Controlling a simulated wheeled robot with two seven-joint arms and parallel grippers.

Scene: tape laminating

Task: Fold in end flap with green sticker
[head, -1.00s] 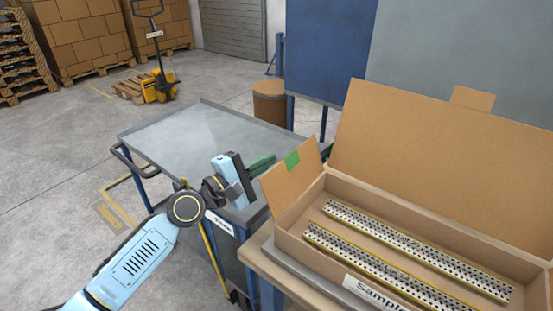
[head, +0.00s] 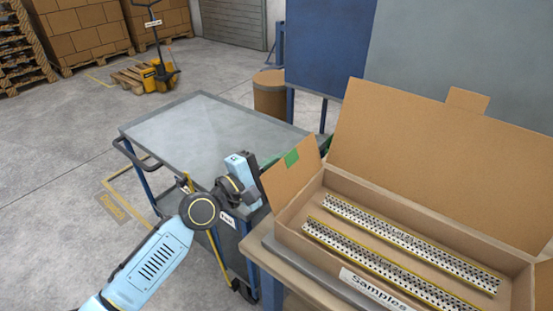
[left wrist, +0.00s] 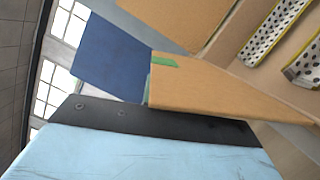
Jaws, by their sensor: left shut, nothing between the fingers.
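An open cardboard box (head: 284,234) stands on the work table at the right. Its left end flap (head: 287,182) stands up, leaning outward, with a green sticker (head: 291,158) at its top edge. In the left wrist view the flap (left wrist: 225,90) and sticker (left wrist: 165,62) show close in front of the gripper body. My left gripper (head: 268,163) is shut and empty at the outer side of the flap; its green fingers pass behind the flap and are mostly hidden. I cannot tell whether they touch it. My right gripper is not in view.
The box lid (head: 430,150) stands open at the back. Two perforated strips (head: 410,245) lie inside the box. A grey cart (head: 185,125) stands left of the table, beneath my left arm. A brown drum (head: 270,95) and a blue panel (head: 325,45) are behind.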

